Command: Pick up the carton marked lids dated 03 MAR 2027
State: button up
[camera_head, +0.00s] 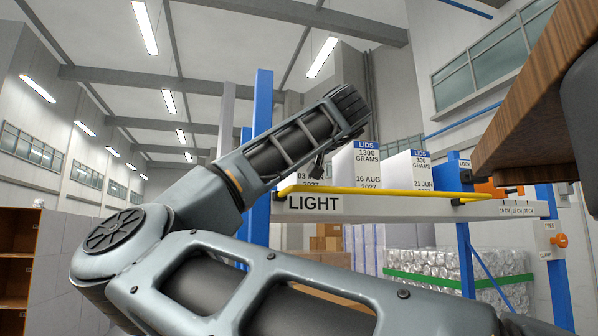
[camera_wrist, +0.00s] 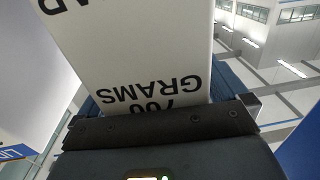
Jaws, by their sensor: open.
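A white carton printed "03" and "2027" (camera_head: 309,182) stands on the shelf in the head view, mostly hidden behind my arm. Its month and upper label cannot be read there. In the wrist view a white carton face (camera_wrist: 150,55) fills the upper middle, its print upside down: "700 GRAMS" and letters ending in "AR". My gripper (camera_wrist: 165,130) is open, its dark body right at that face and covering part of the print. Its fingertips are hidden, and I cannot tell whether they touch the carton.
Cartons marked lids, 1300 grams, 16 AUG (camera_head: 367,165) and 300 grams, 21 JUN (camera_head: 420,170) stand to the right on the shelf marked LIGHT (camera_head: 390,206). A yellow rail (camera_head: 380,189) runs along its front. A wooden board (camera_head: 530,95) juts in at upper right.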

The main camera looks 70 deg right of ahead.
jog(key=shift+r, duration=0.1)
grip_shut()
dwell(0.8)
